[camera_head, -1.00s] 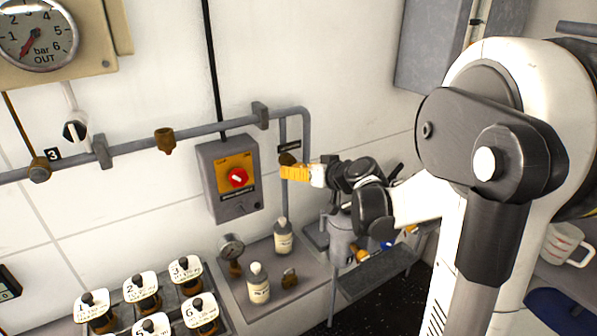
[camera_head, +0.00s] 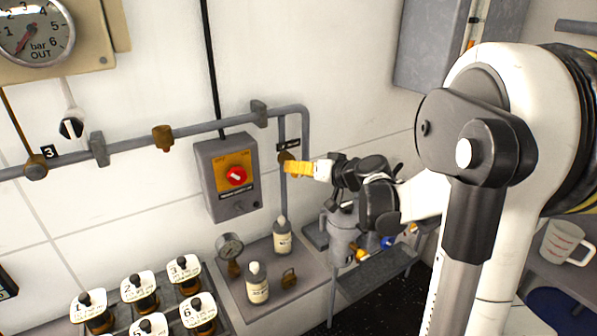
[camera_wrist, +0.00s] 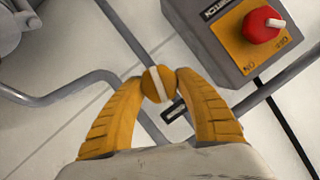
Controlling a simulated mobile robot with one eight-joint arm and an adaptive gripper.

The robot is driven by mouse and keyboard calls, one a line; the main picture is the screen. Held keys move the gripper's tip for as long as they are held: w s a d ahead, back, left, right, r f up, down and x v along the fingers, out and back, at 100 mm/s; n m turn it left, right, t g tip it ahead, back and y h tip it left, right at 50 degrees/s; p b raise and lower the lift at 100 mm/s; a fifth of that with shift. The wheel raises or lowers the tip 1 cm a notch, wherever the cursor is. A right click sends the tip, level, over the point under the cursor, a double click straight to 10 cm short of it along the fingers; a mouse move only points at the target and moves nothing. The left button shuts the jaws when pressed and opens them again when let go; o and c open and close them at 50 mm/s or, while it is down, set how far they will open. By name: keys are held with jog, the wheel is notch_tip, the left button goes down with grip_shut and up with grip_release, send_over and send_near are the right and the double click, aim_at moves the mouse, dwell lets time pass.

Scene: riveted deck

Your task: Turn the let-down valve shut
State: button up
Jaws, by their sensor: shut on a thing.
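The let-down valve shows in the wrist view as a round orange-yellow knob (camera_wrist: 158,84) with a white stripe across its face. The stripe is tilted in that view. In the head view the valve (camera_head: 286,157) is a small brownish fitting on the grey downpipe, beside a dark label and partly covered by my fingers. My gripper (camera_head: 294,167) reaches it from the right. In the wrist view its two yellow fingers (camera_wrist: 160,87) are shut on opposite sides of the knob.
A grey switch box (camera_head: 226,177) with a red knob (camera_head: 236,176) is close left of the valve. A grey cylindrical vessel (camera_head: 342,238) stands below my wrist.

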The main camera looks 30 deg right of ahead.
jog(key=m, duration=0.1)
jog(key=m+y+b, duration=0.1)
jog(key=shift+d+f+m+t+y+b, duration=0.1)
jog(key=shift+f+m+t+y+b, duration=0.1)
jog(key=shift+m+t+y+b, duration=0.1)
jog(key=m+y+b, duration=0.1)
jog(key=m+b, duration=0.1)
jog(key=shift+m+t, duration=0.3)
jog(key=shift+m, duration=0.1)
jog(key=m+t+y+b, duration=0.1)
jog(key=m+b, duration=0.1)
jog(key=m, duration=0.1)
jog(key=shift+f, duration=0.1)
jog(key=shift+m+t+y+b, duration=0.4)
jog(key=shift+m+t+b, duration=0.4)
jog(key=shift+m, duration=0.9)
jog(key=o, duration=1.2)
jog(key=shift+s, duration=0.1)
